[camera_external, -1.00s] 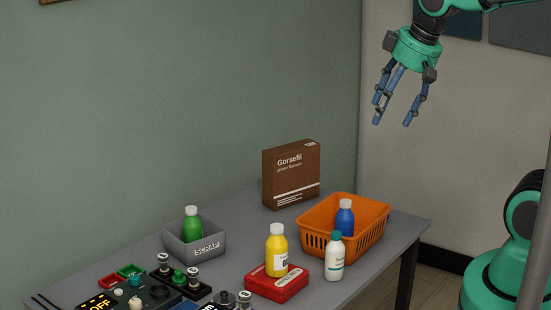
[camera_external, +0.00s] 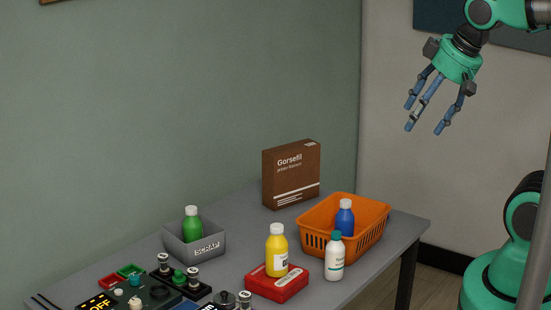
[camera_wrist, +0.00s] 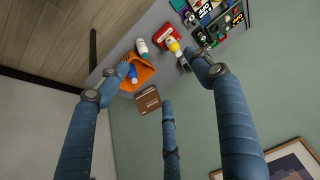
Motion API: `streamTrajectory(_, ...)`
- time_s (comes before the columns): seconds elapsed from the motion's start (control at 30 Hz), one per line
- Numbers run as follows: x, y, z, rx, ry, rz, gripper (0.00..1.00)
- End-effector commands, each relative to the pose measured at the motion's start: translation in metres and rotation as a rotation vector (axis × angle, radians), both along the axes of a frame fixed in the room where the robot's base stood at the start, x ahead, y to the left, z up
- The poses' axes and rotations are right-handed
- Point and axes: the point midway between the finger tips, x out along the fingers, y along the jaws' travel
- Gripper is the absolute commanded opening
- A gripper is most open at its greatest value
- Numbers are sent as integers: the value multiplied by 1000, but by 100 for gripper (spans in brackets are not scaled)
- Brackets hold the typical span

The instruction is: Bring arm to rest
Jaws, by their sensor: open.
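My gripper (camera_external: 431,108) is open and empty, high in the air at the upper right of the external view, above and to the right of the table (camera_external: 222,199). Its blue fingers are spread and point down and to the left. In the wrist view the fingers reach into the picture around the distant table, touching nothing. One finger hides a small part of the orange basket there.
On the table are an orange basket (camera_external: 366,250) with a blue bottle (camera_external: 345,219), a white bottle (camera_external: 334,261), a yellow bottle (camera_external: 276,252) on a red box (camera_external: 268,288), a brown carton (camera_external: 291,176), and a grey SCRAP bin (camera_external: 180,248) with a green bottle (camera_external: 192,226). Air around my gripper is clear.

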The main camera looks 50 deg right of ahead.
Motion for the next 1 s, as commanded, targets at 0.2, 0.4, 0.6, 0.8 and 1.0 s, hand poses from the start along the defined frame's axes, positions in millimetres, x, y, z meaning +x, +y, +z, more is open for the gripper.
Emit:
streamTrajectory(0.2, 0, 0, -25, 0, 0, 0, 66)
streamTrajectory(0.4, 0, 0, -42, 0, 0, 0, 66)
streamTrajectory(0.6, 0, 0, -42, 0, 0, 0, 66)
streamTrajectory(0.8, 0, 0, -42, 0, 0, 0, 66)
streamTrajectory(1.0, 0, 0, -42, 0, 0, 0, 66)
